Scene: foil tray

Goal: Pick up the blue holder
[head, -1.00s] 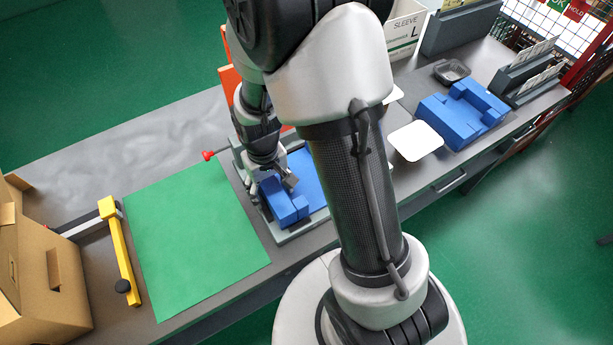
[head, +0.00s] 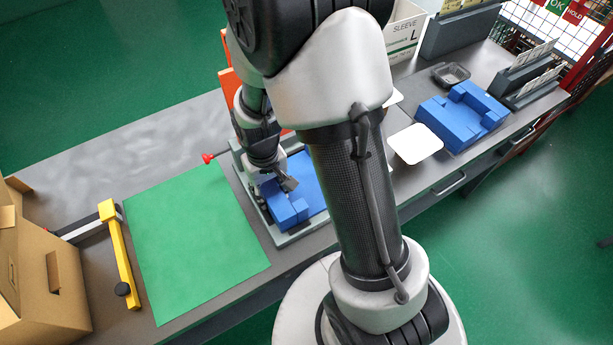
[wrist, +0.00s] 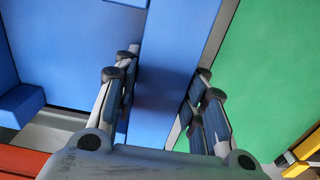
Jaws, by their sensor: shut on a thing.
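The blue holder (head: 286,210) is a stepped blue block at the left end of a grey-framed fixture (head: 290,238) on the bench. My gripper (head: 277,186) reaches down onto it from above. In the wrist view my gripper (wrist: 164,76) has its fingers on either side of the blue holder (wrist: 172,60) and is shut on it. The holder's underside is hidden, so I cannot tell whether it touches the fixture.
A green mat (head: 195,240) lies left of the fixture, with a yellow-handled bar (head: 120,252) and a cardboard box (head: 45,275) beyond. Another blue block (head: 462,116) and a white card (head: 417,144) lie right.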

